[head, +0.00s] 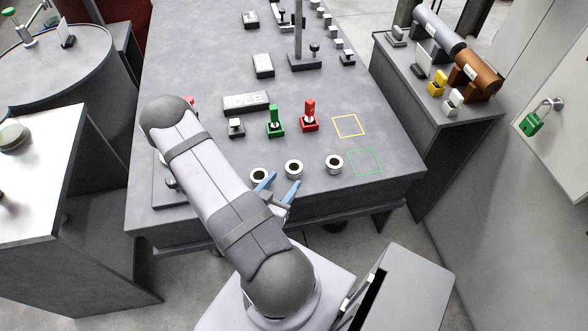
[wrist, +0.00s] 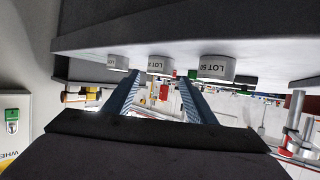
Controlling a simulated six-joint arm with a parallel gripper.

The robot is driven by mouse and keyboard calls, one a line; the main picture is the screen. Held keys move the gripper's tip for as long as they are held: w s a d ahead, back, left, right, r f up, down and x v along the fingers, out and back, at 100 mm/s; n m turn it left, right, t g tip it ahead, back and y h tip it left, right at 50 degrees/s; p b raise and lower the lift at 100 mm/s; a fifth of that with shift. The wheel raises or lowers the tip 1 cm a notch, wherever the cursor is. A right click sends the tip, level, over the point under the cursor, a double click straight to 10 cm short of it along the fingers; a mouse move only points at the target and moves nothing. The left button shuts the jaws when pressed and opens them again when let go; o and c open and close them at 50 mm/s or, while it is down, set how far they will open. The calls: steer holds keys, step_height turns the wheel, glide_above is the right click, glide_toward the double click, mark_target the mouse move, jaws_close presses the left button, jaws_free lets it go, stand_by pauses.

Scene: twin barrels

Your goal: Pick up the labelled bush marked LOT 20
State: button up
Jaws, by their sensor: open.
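Three pale ring-shaped bushes with dark bores stand in a row near the table's front edge in the head view: left (head: 259,176), middle (head: 294,169) and right (head: 334,163). The wrist view shows them inverted, under the tabletop: a near bush (wrist: 217,68) with a label like LOT 50, a middle bush (wrist: 160,63) whose label starts LOT with its number unclear, and a far bush (wrist: 117,62) whose label is mostly unreadable. My gripper (head: 285,178) is open and empty at the front edge. Its blue fingers (wrist: 160,80) point towards the middle bush in the wrist view.
The grey table (head: 200,60) carries a green fixture (head: 275,123), a red fixture (head: 309,118) and a label block (head: 246,102) behind the bushes. Yellow (head: 348,126) and green (head: 365,161) outlined squares at the right are empty. A post stand (head: 304,62) is farther back.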

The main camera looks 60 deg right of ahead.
mark_target(291, 173)
steer(key=shift+p+x, duration=1)
steer(key=shift+x, duration=2.35)
steer(key=shift+r, duration=0.1)
steer(key=c, duration=1.1)
steer(key=shift+r, duration=0.15)
steer(key=shift+r, duration=4.85)
